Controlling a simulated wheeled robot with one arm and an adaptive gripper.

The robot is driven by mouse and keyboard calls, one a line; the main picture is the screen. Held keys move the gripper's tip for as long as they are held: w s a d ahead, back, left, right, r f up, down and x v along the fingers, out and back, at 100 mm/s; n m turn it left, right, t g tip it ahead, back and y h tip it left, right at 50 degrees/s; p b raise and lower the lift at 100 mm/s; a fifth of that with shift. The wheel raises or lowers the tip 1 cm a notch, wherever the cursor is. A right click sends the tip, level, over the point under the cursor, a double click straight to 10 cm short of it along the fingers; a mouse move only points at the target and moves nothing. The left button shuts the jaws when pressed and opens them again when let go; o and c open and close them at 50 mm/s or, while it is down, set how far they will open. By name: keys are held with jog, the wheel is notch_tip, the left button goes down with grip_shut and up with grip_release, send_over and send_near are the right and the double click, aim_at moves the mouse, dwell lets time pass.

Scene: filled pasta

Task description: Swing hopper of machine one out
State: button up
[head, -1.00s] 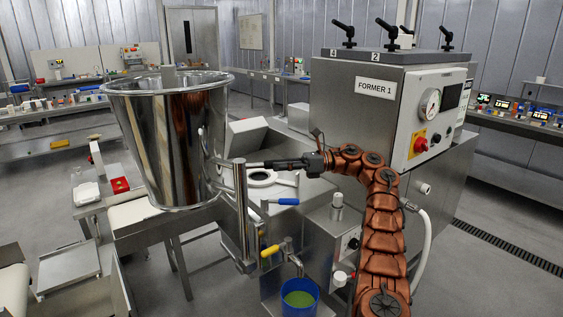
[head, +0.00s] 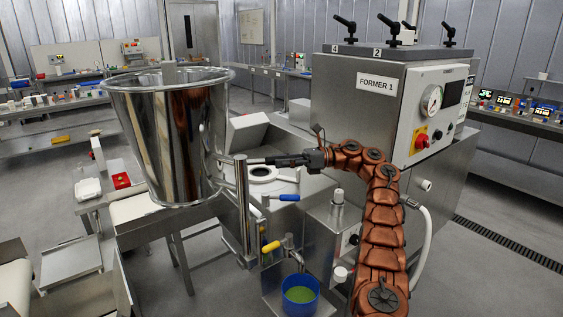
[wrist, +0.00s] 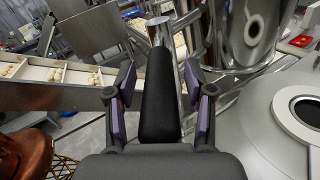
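The hopper (head: 165,140) is a shiny steel cone. It stands left of the machine labelled FORMER 1 (head: 376,82), beside the post (head: 243,210) and left of the round lid-ringed opening (head: 262,174). Its lower part shows at the top right of the wrist view (wrist: 248,35). A metal bar with a black handle (wrist: 160,95) runs out from the hopper side. My gripper (wrist: 163,88) has its two fingers either side of this handle, with a small gap showing on each side. In the head view, my gripper (head: 290,160) is at the bar's right end.
A blue-handled lever (head: 285,197), a yellow-handled lever (head: 270,247) and a blue bucket (head: 300,295) are below the hopper bar. A conveyor with pasta trays (wrist: 75,75) lies left in the wrist view.

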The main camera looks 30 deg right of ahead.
jog(key=shift+s+f+b, duration=0.15)
jog(key=shift+f+b, duration=0.1)
jog(key=shift+b, duration=0.7)
